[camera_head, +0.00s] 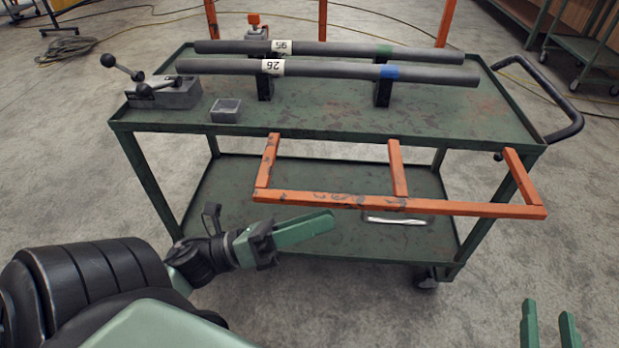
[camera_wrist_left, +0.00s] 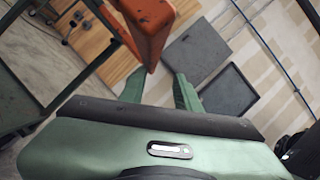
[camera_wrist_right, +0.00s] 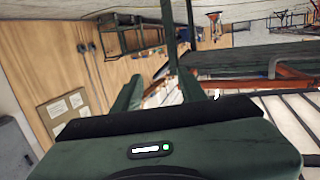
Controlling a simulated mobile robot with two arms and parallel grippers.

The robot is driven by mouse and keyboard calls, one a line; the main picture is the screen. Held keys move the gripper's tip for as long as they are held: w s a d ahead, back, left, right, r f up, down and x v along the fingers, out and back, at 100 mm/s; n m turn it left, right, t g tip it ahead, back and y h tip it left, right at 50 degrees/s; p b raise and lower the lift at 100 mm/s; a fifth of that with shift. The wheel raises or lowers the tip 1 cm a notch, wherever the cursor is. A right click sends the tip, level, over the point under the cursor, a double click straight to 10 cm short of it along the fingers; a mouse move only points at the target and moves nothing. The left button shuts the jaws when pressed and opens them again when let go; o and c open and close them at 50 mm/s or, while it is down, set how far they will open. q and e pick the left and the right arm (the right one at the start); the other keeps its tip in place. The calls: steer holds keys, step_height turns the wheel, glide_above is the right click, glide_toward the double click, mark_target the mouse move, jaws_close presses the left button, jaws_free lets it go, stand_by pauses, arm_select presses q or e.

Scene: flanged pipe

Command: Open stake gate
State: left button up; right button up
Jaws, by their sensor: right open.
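The stake gate (camera_head: 350,202) is a worn orange frame on the near side of the green cart. Its long rail sits lower than and in front of the cart's top, with three short bars running back toward the top's edge. My left gripper (camera_head: 322,226) is just below the rail's left half. In the left wrist view an orange bar (camera_wrist_left: 150,28) comes down close to my left gripper (camera_wrist_left: 158,90), whose fingers stand apart; contact cannot be told. My right gripper (camera_head: 548,325) is open and empty at the lower right, away from the gate.
The cart top (camera_head: 310,118) carries two grey pipes, the nearer one (camera_head: 330,70) labelled 26, plus a grey lever block (camera_head: 165,92) and a small grey box (camera_head: 226,110). Orange posts (camera_head: 322,20) stand upright on the far side. A black handle (camera_head: 560,95) sticks out right.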

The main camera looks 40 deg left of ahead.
arm_select(q)
steer(key=shift+s+a+f, duration=0.25)
steer(key=shift+s+a, duration=0.15)
arm_select(e)
steer(key=shift+w+a+r+t, duration=0.1)
steer(key=shift+r+t, duration=0.2)
steer(key=shift+r, duration=0.25)
steer(key=shift+w+a+r+t, duration=0.1)
steer(key=shift+r+t, duration=0.2)
steer(key=shift+r, duration=0.2)
steer(key=shift+d+f+g, duration=0.1)
steer(key=shift+f+g, duration=0.2)
steer(key=shift+f, duration=0.2)
steer(key=shift+s+f, duration=0.1)
